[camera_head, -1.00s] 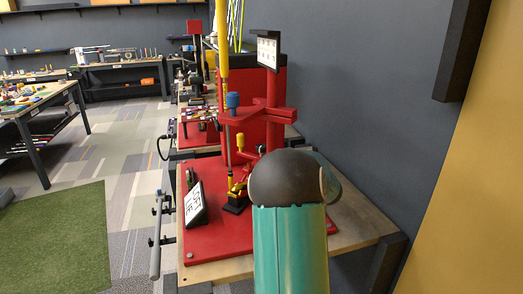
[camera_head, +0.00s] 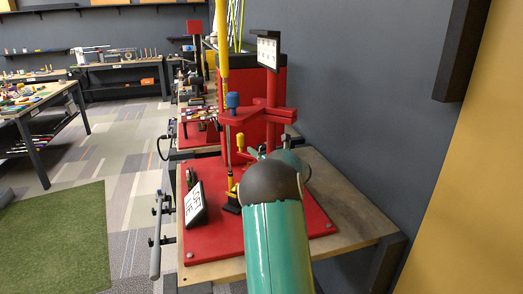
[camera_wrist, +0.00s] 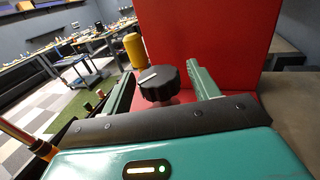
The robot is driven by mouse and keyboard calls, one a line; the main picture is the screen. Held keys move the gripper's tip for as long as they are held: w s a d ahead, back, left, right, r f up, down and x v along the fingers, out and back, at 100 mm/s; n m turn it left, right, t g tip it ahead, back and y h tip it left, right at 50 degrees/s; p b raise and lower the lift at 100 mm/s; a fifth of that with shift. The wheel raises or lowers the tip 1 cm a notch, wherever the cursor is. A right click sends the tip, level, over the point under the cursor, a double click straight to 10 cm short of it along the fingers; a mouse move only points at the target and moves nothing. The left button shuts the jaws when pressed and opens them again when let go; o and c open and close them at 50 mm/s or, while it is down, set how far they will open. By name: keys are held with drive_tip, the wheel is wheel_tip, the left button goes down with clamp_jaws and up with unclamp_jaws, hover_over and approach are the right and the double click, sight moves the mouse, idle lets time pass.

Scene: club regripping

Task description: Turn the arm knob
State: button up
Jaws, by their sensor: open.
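A black ribbed knob (camera_wrist: 158,84) with a pale mark on top shows in the wrist view. It sits in front of a red panel (camera_wrist: 215,35). My gripper (camera_wrist: 160,70) is open, with one teal finger on each side of the knob; I cannot tell whether either finger touches it. In the head view the red stand (camera_head: 262,117) rises from a red base plate (camera_head: 215,240). My own arm covers part of the stand's right side there, and I cannot make out the black knob in that view.
A blue-topped knob (camera_head: 232,100) sits on the stand's red arm. A tilted label plate (camera_head: 195,203) lies on the base plate's left. A grey bar (camera_head: 156,240) runs along the bench's left edge. A dark wall (camera_head: 370,130) stands close on the right.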

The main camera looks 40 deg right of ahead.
drive_tip(key=c, duration=1)
drive_tip(key=shift+n+y, duration=0.4)
drive_tip(key=shift+y, duration=0.3)
drive_tip(key=n+y, duration=0.1)
drive_tip(key=y, duration=0.1)
drive_tip(key=n+y, duration=0.2)
drive_tip(key=y, duration=0.1)
drive_tip(key=shift+d+f+n+y, duration=0.1)
drive_tip(key=shift+n+y, duration=0.2)
drive_tip(key=shift+n+g+y, duration=0.55)
drive_tip(key=shift+n+y, duration=0.35)
drive_tip(key=shift+y, duration=0.4)
drive_tip(key=shift+n+g+y, duration=0.55)
drive_tip(key=shift+n+y, duration=0.35)
drive_tip(key=shift+y, duration=0.4)
drive_tip(key=shift+n+g+y, duration=0.7)
drive_tip(key=shift+n+y, duration=0.1)
drive_tip(key=shift+y, duration=0.2)
drive_tip(key=o, duration=1)
drive_tip(key=shift+s, duration=0.1)
